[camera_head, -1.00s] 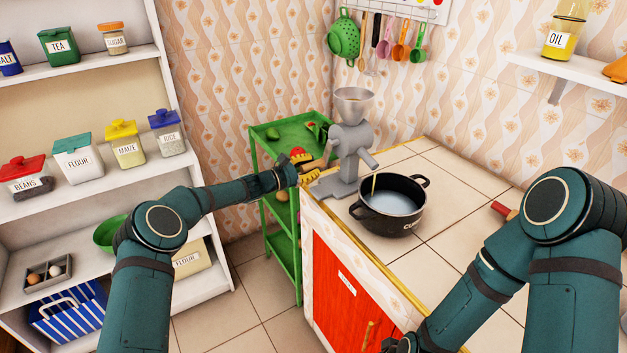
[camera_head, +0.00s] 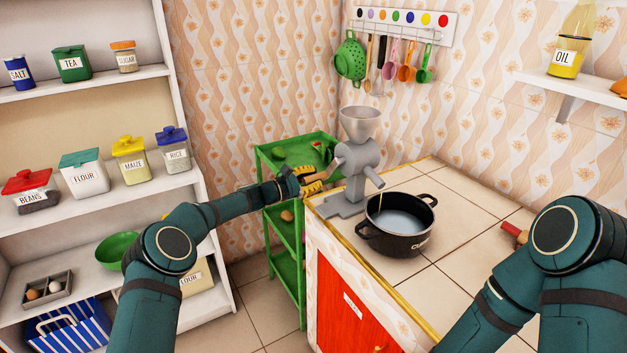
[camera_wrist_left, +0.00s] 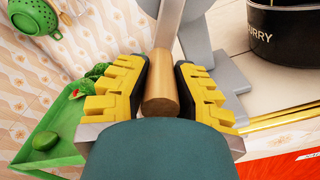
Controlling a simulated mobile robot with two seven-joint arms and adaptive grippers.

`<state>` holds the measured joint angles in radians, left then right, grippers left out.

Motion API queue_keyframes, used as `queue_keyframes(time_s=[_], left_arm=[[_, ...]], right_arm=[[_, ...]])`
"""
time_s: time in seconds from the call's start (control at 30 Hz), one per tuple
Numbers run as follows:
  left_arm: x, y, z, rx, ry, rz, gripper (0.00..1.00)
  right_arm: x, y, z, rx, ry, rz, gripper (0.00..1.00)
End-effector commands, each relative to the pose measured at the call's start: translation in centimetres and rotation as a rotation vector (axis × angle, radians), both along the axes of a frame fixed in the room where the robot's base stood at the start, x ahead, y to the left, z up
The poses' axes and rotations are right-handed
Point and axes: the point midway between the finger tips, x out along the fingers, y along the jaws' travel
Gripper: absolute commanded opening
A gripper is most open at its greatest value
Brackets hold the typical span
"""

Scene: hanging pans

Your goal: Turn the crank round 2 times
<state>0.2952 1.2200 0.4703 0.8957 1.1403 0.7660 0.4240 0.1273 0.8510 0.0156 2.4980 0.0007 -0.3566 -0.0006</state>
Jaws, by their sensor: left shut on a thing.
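A grey hand grinder (camera_head: 357,172) with a funnel on top stands at the left end of the tiled counter. Its crank arm (camera_wrist_left: 171,24) leads to a light-brown wooden handle (camera_wrist_left: 159,85) on the grinder's left side in the head view. My left gripper (camera_head: 309,181) is shut around this handle. In the left wrist view, the handle lies between the yellow finger pads of this gripper (camera_wrist_left: 158,88). In the head view the fingers partly cover the handle. My right gripper is out of view; only its arm shows at the lower right.
A black pot (camera_head: 397,228) stands close to the grinder's right. A green shelf trolley (camera_head: 282,153) is behind my left gripper, beside the counter (camera_head: 470,215). Open shelves (camera_head: 190,182) with jars are at left. A red-ended object (camera_head: 514,232) lies near my right arm.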

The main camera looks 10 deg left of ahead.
Motion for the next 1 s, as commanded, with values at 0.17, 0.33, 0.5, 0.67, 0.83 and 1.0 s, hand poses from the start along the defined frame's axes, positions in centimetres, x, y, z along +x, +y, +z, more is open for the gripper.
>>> queue_keyframes(time_s=[0.17,0.33,0.5,0.67,0.83,1.0], left_arm=[[0.1,0.1,-0.1,0.001,0.002,0.004,0.59],[0.0,0.1,-0.1,0.0,0.001,0.002,0.59],[-0.1,0.3,0.0,0.0,0.001,0.002,0.59],[-1.0,1.8,0.0,0.0,0.002,0.003,0.59],[-3.1,4.6,-0.1,0.001,0.003,0.005,0.59],[-5.1,7.2,0.0,0.001,0.002,0.005,0.59]], right_arm=[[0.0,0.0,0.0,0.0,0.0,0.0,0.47],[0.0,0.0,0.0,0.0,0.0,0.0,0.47],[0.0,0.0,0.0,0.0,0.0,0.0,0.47],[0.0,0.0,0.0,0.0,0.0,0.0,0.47],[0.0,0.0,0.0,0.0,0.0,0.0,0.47],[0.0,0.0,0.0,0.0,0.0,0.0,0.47]])
